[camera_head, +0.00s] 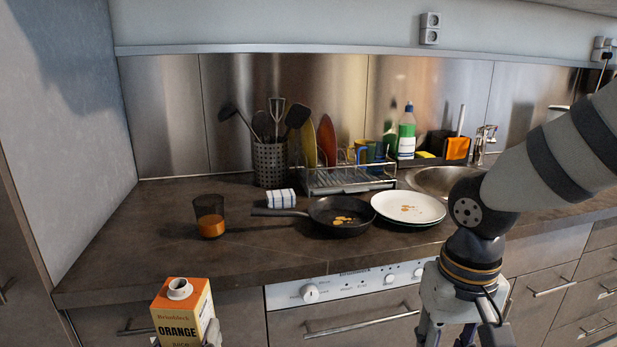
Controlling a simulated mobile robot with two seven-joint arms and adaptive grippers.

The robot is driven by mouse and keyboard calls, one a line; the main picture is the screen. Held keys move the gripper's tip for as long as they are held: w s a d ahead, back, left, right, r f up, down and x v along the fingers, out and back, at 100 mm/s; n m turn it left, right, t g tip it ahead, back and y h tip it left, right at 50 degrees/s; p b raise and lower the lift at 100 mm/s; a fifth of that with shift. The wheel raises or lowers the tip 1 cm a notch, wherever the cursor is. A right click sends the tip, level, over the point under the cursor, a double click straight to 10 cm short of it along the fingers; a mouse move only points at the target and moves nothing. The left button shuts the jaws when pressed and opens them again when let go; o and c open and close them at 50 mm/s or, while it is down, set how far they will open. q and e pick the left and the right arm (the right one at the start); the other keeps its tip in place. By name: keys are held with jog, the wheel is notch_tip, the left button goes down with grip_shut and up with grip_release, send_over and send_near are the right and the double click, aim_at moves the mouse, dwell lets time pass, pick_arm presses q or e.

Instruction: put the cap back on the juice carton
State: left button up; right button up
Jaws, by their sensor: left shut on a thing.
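The juice carton (184,317) is orange and cream, marked "ORANGE", and stands upright at the bottom left, in front of the counter edge. Its white spout (180,288) points up and looks open, with no cap on it. My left gripper (184,339) is shut on the carton; only bits of its fingers show at the carton's sides, at the bottom edge. My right gripper (457,335) points down at the bottom, right of the carton and in front of the oven. Its fingertips are cut off by the frame, so its opening is unclear. I cannot make out the cap.
On the dark counter (120,245) stand a glass of juice (209,218), a folded cloth (281,198), a frying pan (330,226) and stacked plates (393,207). A dish rack (347,183) and utensil holder (270,165) are behind. The counter's left front is clear.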

pick_arm(q)
jog(key=shift+d, duration=0.1)
jog(key=s+d+f+m+g+h, duration=0.1)
jog(key=d+m+g+h, duration=0.3)
jog(key=d+m+h, duration=0.4)
jog(key=d+h, duration=0.3)
jog(key=d, duration=0.1)
jog(key=shift+s+d+f+h, duration=0.3)
jog(key=shift+s+f, duration=0.05)
pick_arm(e)
jog(key=w+a+r+n, duration=0.1)
jog(key=a+r+n, duration=0.1)
jog(key=a+r, duration=0.5)
jog(key=w+a+r+n, duration=0.2)
jog(key=a+r, duration=0.6)
jog(key=a, duration=0.6)
jog(key=shift+w+n, duration=0.2)
jog(key=shift+n, duration=0.4)
jog(key=shift+o, duration=0.2)
jog(key=shift+s+a+r, duration=0.15)
jog(key=shift+a+r, duration=0.15)
jog(key=shift+a, duration=0.05)
jog(key=shift+f, duration=2.05)
